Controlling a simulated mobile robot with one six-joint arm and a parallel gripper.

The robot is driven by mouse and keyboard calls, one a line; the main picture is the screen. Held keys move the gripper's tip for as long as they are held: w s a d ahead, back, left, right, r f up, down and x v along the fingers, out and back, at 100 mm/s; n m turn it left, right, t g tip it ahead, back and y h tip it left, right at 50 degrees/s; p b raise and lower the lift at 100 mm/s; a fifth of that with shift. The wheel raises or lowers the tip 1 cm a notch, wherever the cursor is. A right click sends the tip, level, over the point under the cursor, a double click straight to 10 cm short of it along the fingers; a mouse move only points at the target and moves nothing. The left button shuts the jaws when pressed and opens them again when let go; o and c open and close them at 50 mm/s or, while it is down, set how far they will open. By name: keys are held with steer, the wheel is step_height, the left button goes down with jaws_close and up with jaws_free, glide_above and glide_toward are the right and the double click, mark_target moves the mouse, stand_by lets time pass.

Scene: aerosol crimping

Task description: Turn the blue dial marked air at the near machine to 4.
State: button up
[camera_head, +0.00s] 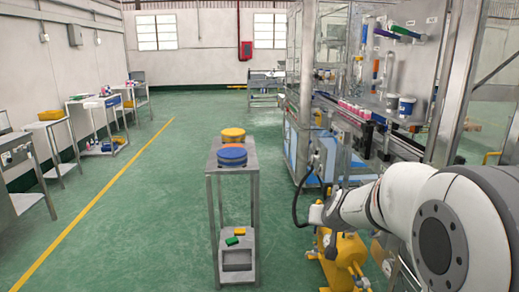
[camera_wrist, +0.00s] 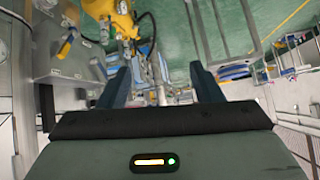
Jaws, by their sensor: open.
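I cannot pick out a blue dial marked air, or a number scale, in either view. The near machine (camera_head: 302,150) stands at the right in the head view, a tall metal frame with clear panels and blue lower panels. My arm covers part of its near side. My gripper (camera_wrist: 160,82) shows in the wrist view with its two dark fingers apart and nothing between them. Beyond the fingers are blurred machine parts and green floor. I cannot make out the gripper in the head view.
A yellow unit (camera_head: 345,252) stands below my arm; yellow equipment also shows at the wrist view's top (camera_wrist: 108,12). A small metal cart (camera_head: 213,168) with yellow and blue round lids stands mid-floor. Benches line the left wall. Green floor (camera_head: 150,200) between is clear.

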steer(key=s+a+r+n+g+p, duration=0.1)
steer(key=s+r+g+p, duration=0.1)
steer(key=s, duration=1.3)
steer(key=s+a+r+g+p, duration=0.1)
steer(key=s+g+p, duration=0.3)
steer(key=s, duration=1)
steer(key=shift+s+a+r+n+g, duration=0.4)
steer(key=shift+r+g, duration=0.1)
steer(key=shift+r, duration=0.3)
